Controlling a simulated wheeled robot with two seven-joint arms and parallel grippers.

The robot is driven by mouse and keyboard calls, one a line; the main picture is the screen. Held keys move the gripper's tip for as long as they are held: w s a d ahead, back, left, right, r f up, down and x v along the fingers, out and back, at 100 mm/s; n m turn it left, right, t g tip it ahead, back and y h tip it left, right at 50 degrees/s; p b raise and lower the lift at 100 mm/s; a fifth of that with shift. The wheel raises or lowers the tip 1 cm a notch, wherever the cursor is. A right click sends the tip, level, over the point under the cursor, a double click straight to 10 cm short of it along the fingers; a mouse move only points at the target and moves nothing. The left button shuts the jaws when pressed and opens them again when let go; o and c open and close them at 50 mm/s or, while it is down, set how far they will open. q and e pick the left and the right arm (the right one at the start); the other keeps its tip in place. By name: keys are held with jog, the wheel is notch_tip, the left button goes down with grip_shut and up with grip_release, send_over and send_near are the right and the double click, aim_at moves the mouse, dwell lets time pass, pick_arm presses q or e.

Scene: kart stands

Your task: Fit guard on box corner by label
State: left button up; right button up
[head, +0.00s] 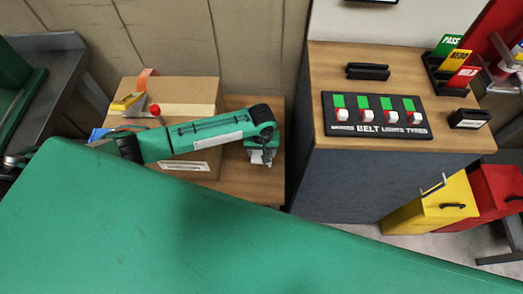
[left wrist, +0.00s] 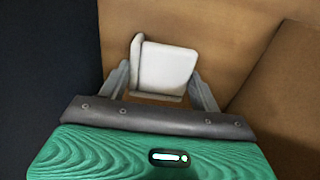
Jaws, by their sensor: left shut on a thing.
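The cardboard box (head: 205,92) stands on a wooden bench top with a strip of pale tape across its top. A white label (head: 185,166) is on its front side. My left gripper (head: 261,156) is to the right of the box, pointing down. It is shut on a white corner guard (left wrist: 166,70), which sits between the two fingers in the left wrist view (left wrist: 162,84). The guard has a flat face and a raised edge on its left. In that view the box (left wrist: 288,95) is to the right, apart from the guard. My right gripper is not in view.
Bare bench top (head: 262,190) lies right of the box. A taller cabinet (head: 345,185) with a switch panel (head: 375,116) stands further right.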

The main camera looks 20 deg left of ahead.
pick_arm(q)
jog(key=o, duration=0.5)
jog(key=shift+f, duration=0.15)
jog(key=o, duration=0.5)
jog(key=shift+c, duration=0.2)
